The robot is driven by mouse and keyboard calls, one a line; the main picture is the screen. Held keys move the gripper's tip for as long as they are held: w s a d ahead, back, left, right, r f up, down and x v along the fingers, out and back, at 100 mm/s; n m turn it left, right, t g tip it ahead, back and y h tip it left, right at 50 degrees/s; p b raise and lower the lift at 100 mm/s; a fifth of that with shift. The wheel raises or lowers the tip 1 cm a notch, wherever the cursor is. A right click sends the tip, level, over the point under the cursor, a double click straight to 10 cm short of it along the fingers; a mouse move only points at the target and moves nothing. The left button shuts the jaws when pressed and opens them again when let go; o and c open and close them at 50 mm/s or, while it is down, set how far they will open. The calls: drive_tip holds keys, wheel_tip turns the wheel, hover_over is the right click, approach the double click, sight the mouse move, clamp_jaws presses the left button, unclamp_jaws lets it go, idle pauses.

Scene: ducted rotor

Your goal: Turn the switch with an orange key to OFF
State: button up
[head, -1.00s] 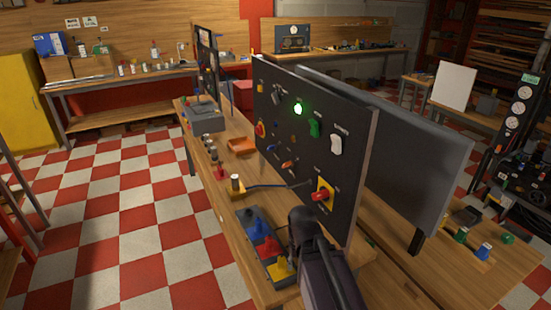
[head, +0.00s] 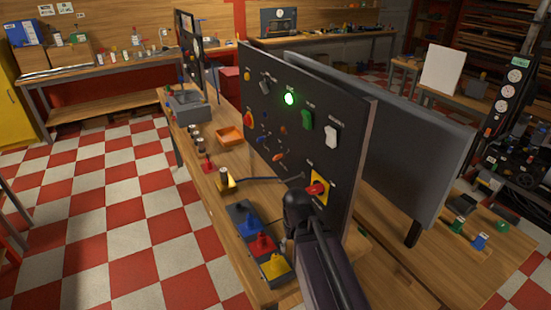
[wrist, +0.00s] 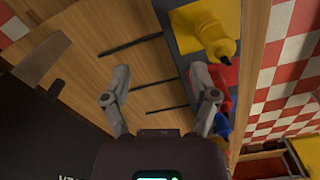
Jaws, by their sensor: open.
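A dark upright panel (head: 355,120) carries several switches and a lit green lamp (head: 289,99). A small orange handle (head: 279,156), probably the orange key switch, is low in the panel's middle beside small blue ones. Its setting is too small to read. My gripper shows in the wrist view (wrist: 160,74), open and empty, with its two fingers apart above the wooden bench. In the head view my arm is in front of the panel's lower right, and the fingertips are hidden. The orange handle is not visible in the wrist view.
A red knob on a yellow plate (head: 318,188) is close to my wrist. A dark tray (head: 238,212) with blue, red and yellow pieces lies on the bench below. An orange bin (head: 230,137) stands farther back. A second grey panel (head: 420,140) stands behind.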

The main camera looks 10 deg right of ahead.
drive_tip(key=w, duration=0.1)
drive_tip(key=m+t+h+b, duration=0.4)
drive_tip(key=t+h+b, duration=0.2)
drive_tip(key=h, duration=1.1)
approach(274, 158)
drive_tip(key=v, duration=0.2)
drive_tip(key=shift+w+a+f, duration=0.1)
drive_tip(key=shift+a, duration=0.25)
drive_tip(key=shift+d, duration=0.1)
drive_tip(key=x, duration=1.3)
drive_tip(key=shift+d, duration=0.4)
